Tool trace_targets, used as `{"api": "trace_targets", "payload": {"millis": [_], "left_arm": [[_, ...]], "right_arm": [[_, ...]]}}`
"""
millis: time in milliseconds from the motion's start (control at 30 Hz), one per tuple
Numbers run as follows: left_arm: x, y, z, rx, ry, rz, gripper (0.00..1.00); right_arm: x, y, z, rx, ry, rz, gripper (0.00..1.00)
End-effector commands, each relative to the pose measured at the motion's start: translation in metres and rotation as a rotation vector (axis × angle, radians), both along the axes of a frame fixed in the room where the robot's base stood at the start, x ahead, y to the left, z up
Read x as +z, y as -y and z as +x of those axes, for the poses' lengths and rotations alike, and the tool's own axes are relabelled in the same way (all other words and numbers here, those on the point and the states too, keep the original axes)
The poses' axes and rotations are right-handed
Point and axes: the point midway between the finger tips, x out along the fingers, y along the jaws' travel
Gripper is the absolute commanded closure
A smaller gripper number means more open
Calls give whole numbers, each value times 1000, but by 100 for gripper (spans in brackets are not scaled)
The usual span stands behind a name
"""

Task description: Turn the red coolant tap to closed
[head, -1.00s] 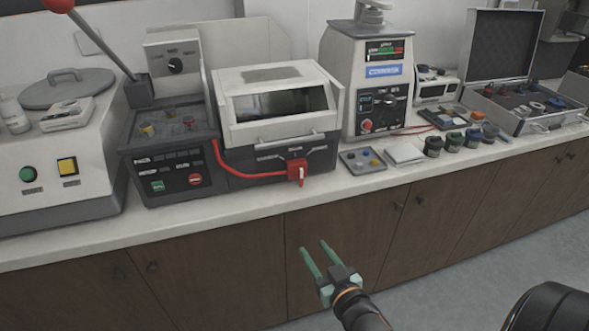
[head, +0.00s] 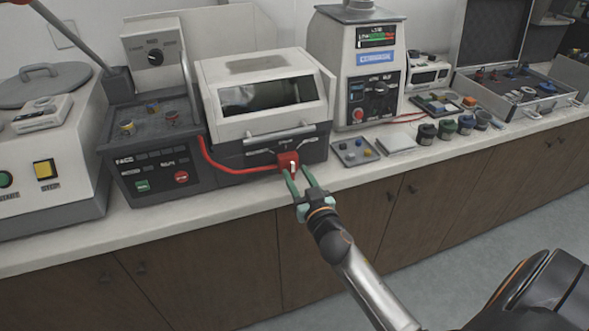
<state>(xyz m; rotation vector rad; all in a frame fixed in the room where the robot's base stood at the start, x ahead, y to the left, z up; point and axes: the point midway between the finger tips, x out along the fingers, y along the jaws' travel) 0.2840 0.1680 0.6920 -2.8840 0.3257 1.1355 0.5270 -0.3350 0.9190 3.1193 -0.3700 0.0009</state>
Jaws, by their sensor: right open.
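The red coolant tap (head: 288,161) sits low on the front of the white-and-dark cutting machine (head: 262,95), at the end of a red hose (head: 225,170). A small white lever shows on its face, standing roughly upright. My right gripper (head: 299,173) is open. Its two green fingers reach up to the tap, one towards each side of the lever. I cannot tell whether they touch it. My left gripper is not in view.
A grey tray of small parts (head: 345,160) and a white pad (head: 395,145) lie to the right of the tap. Several dark jars (head: 446,129) stand farther right. The counter's front edge (head: 235,200) runs just below the tap.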

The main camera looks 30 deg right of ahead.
Motion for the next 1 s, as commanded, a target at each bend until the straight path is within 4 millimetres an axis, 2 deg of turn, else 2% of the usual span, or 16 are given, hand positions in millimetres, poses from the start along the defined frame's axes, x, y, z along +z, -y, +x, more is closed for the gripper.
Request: {"api": "trace_targets", "payload": {"millis": [200, 533, 933, 1000], "left_arm": [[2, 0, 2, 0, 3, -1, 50], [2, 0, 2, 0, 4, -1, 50], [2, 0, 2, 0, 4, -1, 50], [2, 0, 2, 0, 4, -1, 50]], "right_arm": [[0, 4, 19, 0, 0, 0, 55], [-1, 5, 21, 0, -1, 1, 55], [-1, 5, 21, 1, -1, 1, 99], [-1, 5, 21, 0, -1, 1, 100]]}}
